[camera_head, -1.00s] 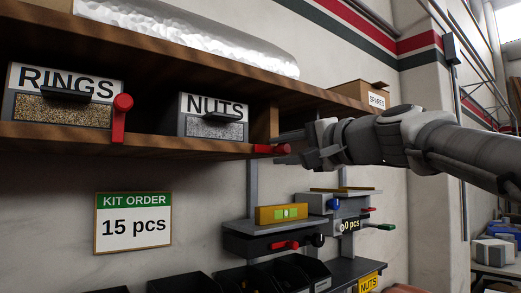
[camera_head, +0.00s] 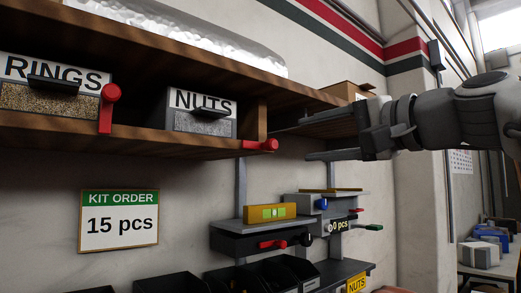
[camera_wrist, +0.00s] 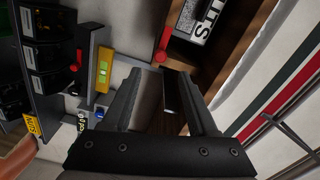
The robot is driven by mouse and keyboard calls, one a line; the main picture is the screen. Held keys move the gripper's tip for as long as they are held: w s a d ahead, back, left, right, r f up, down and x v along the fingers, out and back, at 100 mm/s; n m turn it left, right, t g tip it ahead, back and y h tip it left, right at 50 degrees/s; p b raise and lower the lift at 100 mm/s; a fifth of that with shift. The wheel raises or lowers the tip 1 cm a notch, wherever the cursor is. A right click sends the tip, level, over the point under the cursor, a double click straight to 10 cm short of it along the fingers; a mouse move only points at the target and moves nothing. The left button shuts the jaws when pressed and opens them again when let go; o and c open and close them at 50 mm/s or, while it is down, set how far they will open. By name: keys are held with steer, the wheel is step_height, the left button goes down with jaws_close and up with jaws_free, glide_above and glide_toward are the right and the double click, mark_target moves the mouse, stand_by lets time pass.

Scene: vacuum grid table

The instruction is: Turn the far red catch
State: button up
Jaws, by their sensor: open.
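The far red catch (camera_head: 262,145) lies level along the shelf's front edge, below and right of the NUTS bin (camera_head: 200,115); its round knob is at the right end. It also shows at the top of the wrist view (camera_wrist: 164,40). The near red catch (camera_head: 107,108) stands upright beside the RINGS bin (camera_head: 50,88). My gripper (camera_head: 292,144) is open and empty, to the right of the far catch and apart from it. In the wrist view, the open fingers (camera_wrist: 160,80) point towards the catch and shelf.
The wooden shelf (camera_head: 130,139) and its upright divider are close to my gripper. Below are a fixture with a yellow level (camera_head: 270,212), another red handle (camera_head: 273,244) and black bins. A cardboard box (camera_head: 347,91) sits on the shelf top. The wall by the KIT ORDER sign (camera_head: 119,220) is clear.

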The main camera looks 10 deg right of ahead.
steer(key=v, duration=0.6)
steer(key=shift+s+b, duration=0.2)
steer(key=shift+b, duration=0.1)
steer(key=shift+d+f, duration=0.1)
steer(key=s+a+f+n+g+h, duration=0.2)
steer(key=f, duration=1)
steer(key=s+a+f+n+g+h, duration=0.1)
steer(key=a+f+n+g+h, duration=0.15)
steer(key=f, duration=0.85)
steer(key=s+a+f+n+g+h, duration=0.1)
steer(key=s+f+g+h, duration=0.15)
steer(key=f, duration=0.95)
steer(key=s+d+f+n+g+h, duration=0.2)
steer(key=s+f+n+h, duration=0.1)
steer(key=f, duration=0.8)
steer(key=shift+s, duration=0.6)
steer(key=shift+f, duration=0.15)
steer(key=shift+c, duration=0.7)
steer(key=shift+a, duration=0.1)
steer(key=shift+a, duration=0.1)
